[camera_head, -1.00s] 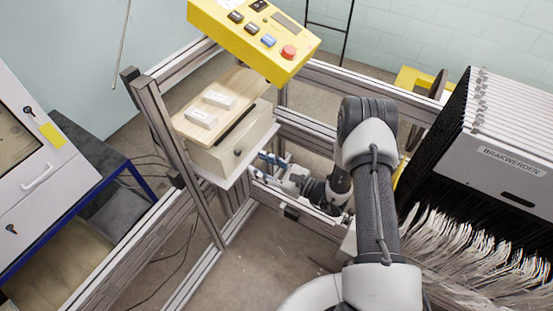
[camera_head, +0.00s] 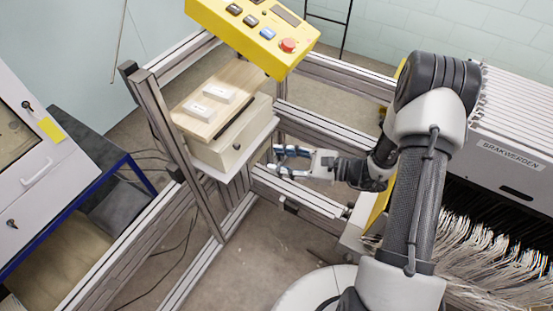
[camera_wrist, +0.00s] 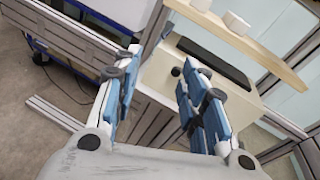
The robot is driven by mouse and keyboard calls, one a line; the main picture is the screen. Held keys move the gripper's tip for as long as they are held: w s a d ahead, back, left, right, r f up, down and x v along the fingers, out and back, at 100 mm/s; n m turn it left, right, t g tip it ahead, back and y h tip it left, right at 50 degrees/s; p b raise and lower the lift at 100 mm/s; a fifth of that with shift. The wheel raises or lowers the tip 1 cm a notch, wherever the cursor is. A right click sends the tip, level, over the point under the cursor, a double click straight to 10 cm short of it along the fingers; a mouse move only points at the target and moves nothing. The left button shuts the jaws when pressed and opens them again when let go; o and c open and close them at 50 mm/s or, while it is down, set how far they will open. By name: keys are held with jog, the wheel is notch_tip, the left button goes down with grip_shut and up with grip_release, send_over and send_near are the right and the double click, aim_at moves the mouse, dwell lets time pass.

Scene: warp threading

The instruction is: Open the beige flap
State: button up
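The beige flap (camera_head: 228,147) is the front of a small beige box under a wooden board, with a small dark knob (camera_head: 237,147) on it. The flap appears shut. In the wrist view the beige face (camera_wrist: 205,88) lies beyond my fingers, with the knob (camera_wrist: 176,72) between the fingertips in the picture and a long black strip (camera_wrist: 215,62) above it. My gripper (camera_head: 276,162) is to the right of the box, at about the height of its lower edge, fingers pointing left towards it. In the wrist view my gripper (camera_wrist: 163,60) is open and empty, with no contact visible.
A yellow control box (camera_head: 255,35) hangs above the wooden board (camera_head: 232,85), which carries two white blocks. Metal frame rails (camera_head: 310,195) run below and behind my gripper.

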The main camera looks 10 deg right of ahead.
jog(key=s+a+r+n+g+h+b, duration=0.1)
jog(key=s+a+r+n+g+h, duration=0.1)
jog(key=s+r, duration=0.4)
jog(key=shift+s+a+r+n+g+h, duration=0.4)
jog(key=shift+r+g+h, duration=0.6)
jog(key=shift+r, duration=0.95)
jog(key=shift+w+d, duration=0.1)
jog(key=shift+d, duration=0.05)
